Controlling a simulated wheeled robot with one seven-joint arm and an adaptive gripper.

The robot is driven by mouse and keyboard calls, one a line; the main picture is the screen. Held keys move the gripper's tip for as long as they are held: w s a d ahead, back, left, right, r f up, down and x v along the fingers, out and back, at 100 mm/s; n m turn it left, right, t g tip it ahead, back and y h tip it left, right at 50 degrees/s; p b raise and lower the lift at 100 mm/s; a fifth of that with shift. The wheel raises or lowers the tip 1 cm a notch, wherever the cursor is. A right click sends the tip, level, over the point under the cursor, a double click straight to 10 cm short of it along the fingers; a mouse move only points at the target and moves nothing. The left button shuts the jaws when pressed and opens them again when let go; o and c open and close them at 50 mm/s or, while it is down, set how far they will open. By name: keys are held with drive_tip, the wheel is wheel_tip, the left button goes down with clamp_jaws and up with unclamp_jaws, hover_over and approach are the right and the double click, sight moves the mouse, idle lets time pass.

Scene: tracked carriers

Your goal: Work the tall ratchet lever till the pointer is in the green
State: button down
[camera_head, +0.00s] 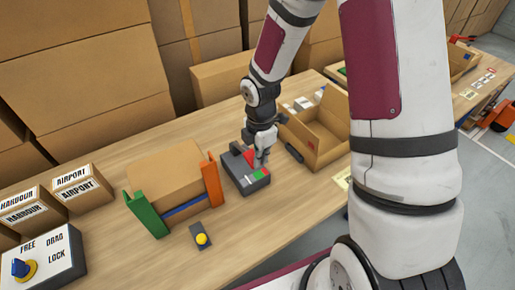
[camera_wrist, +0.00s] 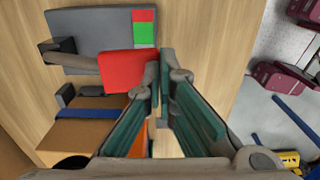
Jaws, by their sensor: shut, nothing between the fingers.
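The ratchet device is a grey box (camera_head: 239,180) on the table, seen from above in the wrist view (camera_wrist: 90,22). Its lever has a grey arm and a red block handle (camera_wrist: 130,71); the handle also shows in the head view (camera_head: 250,157). A scale with a green field (camera_wrist: 144,34) and red beside it sits on the box edge. I cannot make out the pointer. My gripper (camera_head: 262,163) is over the box. In the wrist view its fingers (camera_wrist: 163,58) are shut and empty, right beside the handle's right side; I cannot tell if they touch it.
A carton (camera_head: 165,180) with a blue strap stands left, between a green post (camera_head: 146,215) and an orange post (camera_head: 209,178). A yellow button (camera_head: 201,239) sits in front. An open carton (camera_head: 318,135) stands close on the right. Bare table lies in front of the box.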

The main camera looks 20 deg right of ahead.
drive_tip(key=f, duration=0.1)
drive_tip(key=s+f, duration=0.1)
drive_tip(key=f, duration=0.1)
drive_tip(key=s+f, duration=0.1)
drive_tip(key=f, duration=0.1)
drive_tip(key=shift+d+f+b, duration=0.15)
drive_tip(key=shift+d+b, duration=0.05)
drive_tip(key=shift+b, duration=0.15)
drive_tip(key=shift+f, duration=0.1)
drive_tip(key=shift+s, duration=0.1)
